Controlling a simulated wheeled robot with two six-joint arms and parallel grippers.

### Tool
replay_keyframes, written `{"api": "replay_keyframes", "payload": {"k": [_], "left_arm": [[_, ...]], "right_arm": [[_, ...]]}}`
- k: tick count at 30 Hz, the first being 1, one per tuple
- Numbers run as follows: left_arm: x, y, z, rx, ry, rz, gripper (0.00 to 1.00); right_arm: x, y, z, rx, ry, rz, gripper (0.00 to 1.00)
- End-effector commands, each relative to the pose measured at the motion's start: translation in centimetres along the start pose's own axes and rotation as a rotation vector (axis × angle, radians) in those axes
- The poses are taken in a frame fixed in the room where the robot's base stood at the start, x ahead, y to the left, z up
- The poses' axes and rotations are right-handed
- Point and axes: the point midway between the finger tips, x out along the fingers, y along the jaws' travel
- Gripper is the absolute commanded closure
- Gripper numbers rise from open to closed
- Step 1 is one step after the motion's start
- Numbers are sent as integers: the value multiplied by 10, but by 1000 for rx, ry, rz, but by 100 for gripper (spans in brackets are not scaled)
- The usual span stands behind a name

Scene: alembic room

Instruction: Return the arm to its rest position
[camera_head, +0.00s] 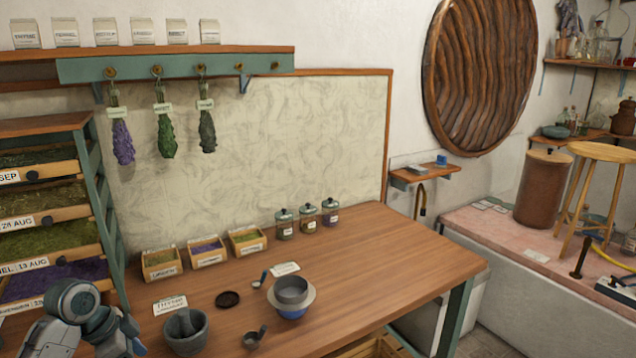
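Part of one of my arms (82,315) shows at the lower left corner, in front of the drying rack and by the left end of the wooden table (400,262). Its grey rounded joints are visible, and no gripper fingers can be made out. My other arm is out of view. Neither gripper shows, so what they hold, if anything, is hidden.
A mortar (186,332) stands right of my arm, near a small scoop (253,338) and stacked bowls (291,297). Small crates (208,251) and lidded jars (307,219) line the table's back. Drying trays (42,238) rise at left. The table's right part is clear.

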Motion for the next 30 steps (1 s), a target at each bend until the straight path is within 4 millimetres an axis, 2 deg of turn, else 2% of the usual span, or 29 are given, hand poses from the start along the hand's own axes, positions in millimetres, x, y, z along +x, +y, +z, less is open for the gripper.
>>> {"api": "replay_keyframes", "payload": {"k": [8,11,14,18,21,24,30], "left_arm": [[52,42,15,-95,-36,-30,47],[74,65,23,-147,-48,-50,47],[99,98,35,-220,-62,-77,47],[126,153,56,-351,-75,-136,47],[135,190,72,-452,-78,-184,47],[136,218,85,-538,-79,-228,47],[130,256,104,-661,-83,-296,47]], "right_arm": [[0,0,-3,0,3,0,100],[0,0,0,0,-2,0,100],[0,0,6,0,-9,0,100],[0,0,7,0,-11,-1,100],[0,-1,6,0,-9,-1,100],[0,-1,5,0,-8,-1,100],[0,0,5,0,-8,-1,100]]}}
